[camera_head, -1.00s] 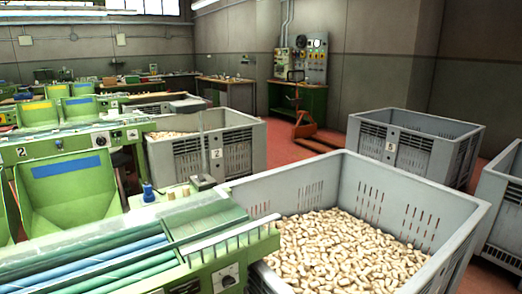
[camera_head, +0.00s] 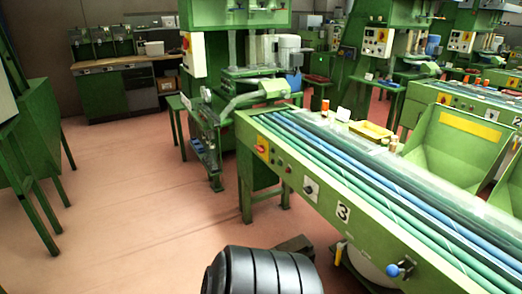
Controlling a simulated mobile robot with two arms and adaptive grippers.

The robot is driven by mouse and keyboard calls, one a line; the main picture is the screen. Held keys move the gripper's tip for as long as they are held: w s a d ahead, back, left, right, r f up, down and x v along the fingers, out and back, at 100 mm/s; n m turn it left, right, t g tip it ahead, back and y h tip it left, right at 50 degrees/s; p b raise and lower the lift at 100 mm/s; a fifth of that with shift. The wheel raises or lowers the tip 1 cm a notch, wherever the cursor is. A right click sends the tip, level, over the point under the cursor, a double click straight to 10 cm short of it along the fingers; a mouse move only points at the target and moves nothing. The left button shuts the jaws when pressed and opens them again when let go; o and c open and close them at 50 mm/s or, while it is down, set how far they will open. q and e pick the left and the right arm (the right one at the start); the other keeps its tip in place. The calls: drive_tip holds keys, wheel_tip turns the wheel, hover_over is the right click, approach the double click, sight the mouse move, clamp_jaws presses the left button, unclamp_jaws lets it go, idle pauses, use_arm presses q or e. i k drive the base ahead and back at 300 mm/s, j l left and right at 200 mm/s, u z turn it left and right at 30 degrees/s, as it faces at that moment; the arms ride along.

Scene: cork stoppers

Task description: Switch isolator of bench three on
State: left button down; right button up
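A green bench with a number 3 plate (camera_head: 343,211) on its side runs from the centre to the lower right in the head view. Blue and green strips lie along its top. At its near-left end is a yellow plate with a red knob (camera_head: 262,148), which looks like an isolator; its setting is too small to tell. A white plate with a dark rotary knob (camera_head: 311,188) sits between it and the number plate. A blue-handled fitting (camera_head: 401,269) is further along the side.
Open reddish floor (camera_head: 130,200) lies left of the bench. A green stand (camera_head: 40,130) is at the left edge. A green machine (camera_head: 240,90) stands behind the bench's end. A counter (camera_head: 115,80) stands at the back.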

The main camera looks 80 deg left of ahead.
sight(261, 148)
drive_tip(key=u, duration=2.75)
drive_tip(key=i+u, duration=0.15)
drive_tip(key=i, duration=0.55)
drive_tip(key=i+l+u, duration=0.15)
drive_tip(key=i, duration=0.6)
